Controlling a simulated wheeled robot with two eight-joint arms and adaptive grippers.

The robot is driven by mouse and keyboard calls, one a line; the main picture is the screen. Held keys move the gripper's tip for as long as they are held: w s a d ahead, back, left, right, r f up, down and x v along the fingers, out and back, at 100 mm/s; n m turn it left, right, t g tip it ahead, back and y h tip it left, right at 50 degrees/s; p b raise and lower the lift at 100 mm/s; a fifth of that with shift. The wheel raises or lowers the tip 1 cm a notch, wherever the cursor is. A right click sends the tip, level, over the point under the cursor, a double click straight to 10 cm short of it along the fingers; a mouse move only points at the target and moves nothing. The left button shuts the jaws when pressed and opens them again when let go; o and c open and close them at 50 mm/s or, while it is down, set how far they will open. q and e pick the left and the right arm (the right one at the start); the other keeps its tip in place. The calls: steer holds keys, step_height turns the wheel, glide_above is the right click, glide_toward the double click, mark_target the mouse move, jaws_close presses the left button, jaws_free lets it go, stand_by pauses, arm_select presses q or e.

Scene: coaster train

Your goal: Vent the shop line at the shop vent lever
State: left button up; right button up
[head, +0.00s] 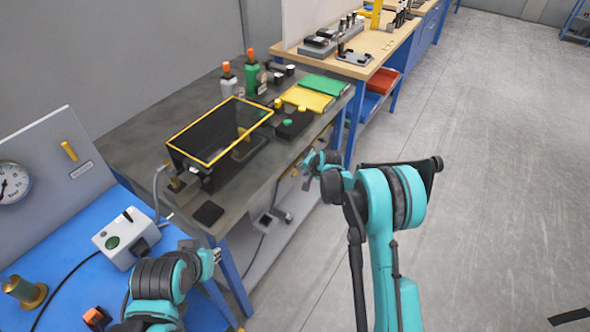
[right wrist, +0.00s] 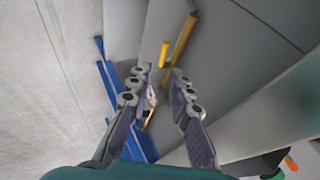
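A short yellow handle (head: 69,151) sits tilted on a grey panel (head: 45,160) at the left, above a small label too small to read; I cannot confirm that it is the shop vent lever. A round gauge (head: 12,183) is on the same panel, cut by the frame edge. My right gripper (head: 314,163) is raised in front of the dark bench, well right of the panel. In the right wrist view its fingers (right wrist: 158,88) are apart, with nothing clearly held between them. My left gripper (head: 213,256) is low, by the blue table; its fingers are too small to judge.
A white box with a green button (head: 125,238) and a brass fitting (head: 24,291) stand on the blue table (head: 75,255). A yellow-rimmed black bin (head: 220,130) and bottles stand on the dark bench (head: 140,130).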

mark_target(295, 173)
steer(key=b+x, duration=0.1)
steer(key=x, duration=0.1)
steer(key=b+x, duration=0.1)
steer(key=x, duration=0.2)
steer(key=b+x, duration=0.1)
steer(key=x, duration=0.2)
steer(key=shift+w+a, duration=0.2)
steer(key=shift+a, duration=0.15)
jaws_close()
